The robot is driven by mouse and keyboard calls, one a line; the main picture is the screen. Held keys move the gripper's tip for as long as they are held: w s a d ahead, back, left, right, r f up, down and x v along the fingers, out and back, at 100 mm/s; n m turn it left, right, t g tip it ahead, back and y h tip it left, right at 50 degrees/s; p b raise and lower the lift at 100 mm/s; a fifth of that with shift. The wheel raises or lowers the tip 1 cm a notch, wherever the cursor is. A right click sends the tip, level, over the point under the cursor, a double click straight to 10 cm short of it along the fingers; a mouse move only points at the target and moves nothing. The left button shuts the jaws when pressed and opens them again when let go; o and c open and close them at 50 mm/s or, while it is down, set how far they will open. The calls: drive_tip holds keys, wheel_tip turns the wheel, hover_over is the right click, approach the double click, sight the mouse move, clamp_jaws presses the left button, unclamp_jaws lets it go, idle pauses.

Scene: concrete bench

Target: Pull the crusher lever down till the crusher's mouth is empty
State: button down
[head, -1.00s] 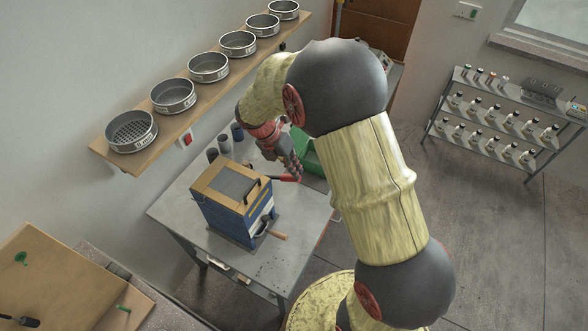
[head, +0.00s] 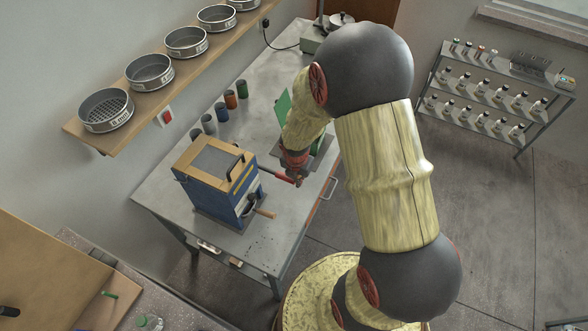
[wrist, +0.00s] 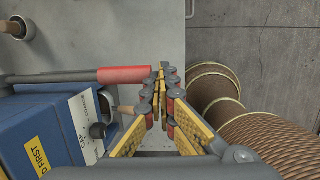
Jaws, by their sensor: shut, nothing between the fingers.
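The crusher (head: 213,182) is a blue box with a wooden top on the grey bench. The inset in its top looks grey; I cannot tell what its mouth holds. Its lever (head: 278,176) sticks out to the right with a red grip, which also shows in the wrist view (wrist: 123,75). My gripper (head: 297,181) is at the outer end of the grip. In the wrist view my gripper (wrist: 160,74) is shut and empty, its fingertips just beyond the grip's end; I cannot tell if they touch it.
A wooden handle (head: 265,213) juts from the crusher's front. Several cups (head: 221,111) stand behind the crusher, near a green panel (head: 284,105). A wall shelf (head: 92,140) holds sieves. The bench front right of the crusher is mostly clear.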

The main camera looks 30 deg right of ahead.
wheel_tip(320, 180, down, 7)
drive_tip(key=b, duration=0.3)
drive_tip(key=shift+s, duration=0.15)
drive_tip(key=shift+w+r, duration=0.1)
drive_tip(key=shift+w, duration=0.1)
